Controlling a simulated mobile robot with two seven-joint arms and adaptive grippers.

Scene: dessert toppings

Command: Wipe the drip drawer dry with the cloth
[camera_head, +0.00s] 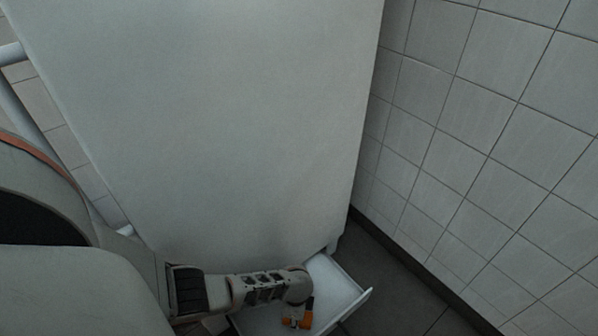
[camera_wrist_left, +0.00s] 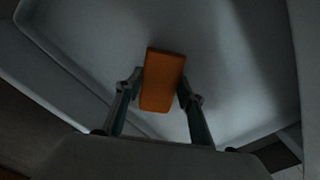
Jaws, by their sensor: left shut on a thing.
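The white drip drawer (camera_head: 338,289) stands pulled out low at the foot of the large white cabinet. Its pale floor (camera_wrist_left: 225,70) fills most of the left wrist view. My left gripper (camera_wrist_left: 165,92) is shut on a folded orange cloth (camera_wrist_left: 162,68), with one finger on each side of it. In the head view my left arm reaches across the cabinet front and down over the drawer, and bits of orange show at its end (camera_head: 306,314). I cannot tell whether the cloth touches the drawer floor. My right gripper is in neither view.
The tall white cabinet (camera_head: 220,120) rises above the drawer. A grey tiled wall (camera_head: 470,130) stands to the right. A strip of dark floor (camera_head: 385,275) lies between the drawer and the wall. A pale rail (camera_head: 12,54) shows at the far left.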

